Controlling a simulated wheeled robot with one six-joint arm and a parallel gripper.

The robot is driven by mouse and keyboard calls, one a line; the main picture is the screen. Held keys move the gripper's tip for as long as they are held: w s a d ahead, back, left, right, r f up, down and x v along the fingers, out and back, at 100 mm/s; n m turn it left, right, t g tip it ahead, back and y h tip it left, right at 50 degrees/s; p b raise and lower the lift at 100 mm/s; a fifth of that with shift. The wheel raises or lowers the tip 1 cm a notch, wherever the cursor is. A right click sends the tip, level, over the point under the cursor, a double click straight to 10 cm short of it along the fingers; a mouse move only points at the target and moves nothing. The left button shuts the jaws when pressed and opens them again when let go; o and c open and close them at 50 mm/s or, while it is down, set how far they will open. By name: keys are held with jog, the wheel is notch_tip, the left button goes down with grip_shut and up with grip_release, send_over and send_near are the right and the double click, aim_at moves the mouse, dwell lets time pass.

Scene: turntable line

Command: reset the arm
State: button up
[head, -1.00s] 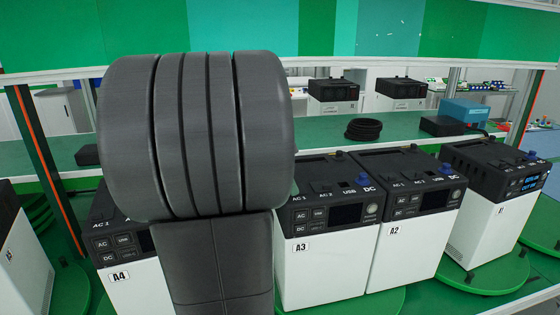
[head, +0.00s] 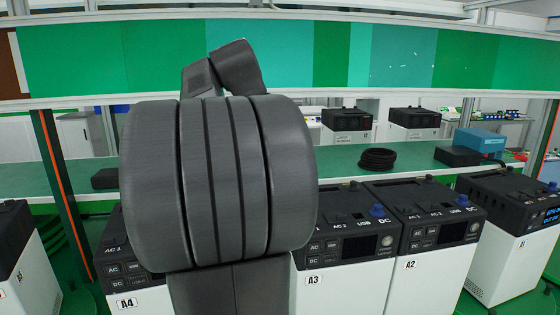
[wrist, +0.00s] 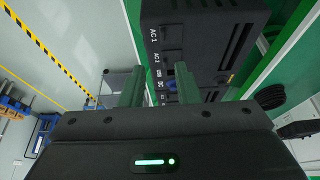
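My gripper (wrist: 158,84) shows in the wrist view, with its two green fingers apart and nothing between them. The fingers point towards a dark-topped power unit (wrist: 205,35) beyond them; I cannot tell the distance. In the head view my dark grey arm fills the middle, its links rising above the thick rounded joint. My gripper is not visible there. The arm hides part of the unit labelled A4 (head: 130,300) and the space between it and the unit labelled A3 (head: 330,290).
The unit labelled A2 (head: 425,275) and another unit with a lit display (head: 510,250) stand to the right. Behind them a green bench (head: 340,163) holds a coiled black cable (head: 377,158) and a blue box (head: 479,140). A green panel (head: 70,58) spans above.

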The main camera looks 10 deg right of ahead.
jog(key=shift+f, duration=0.1)
jog(key=x, duration=1.3)
jog(key=shift+d+f+p, duration=0.1)
jog(key=shift+d+p, duration=0.05)
jog(key=shift+p, duration=0.15)
jog(key=shift+f, duration=0.15)
jog(key=shift+w, duration=0.3)
jog(key=shift+s, duration=0.1)
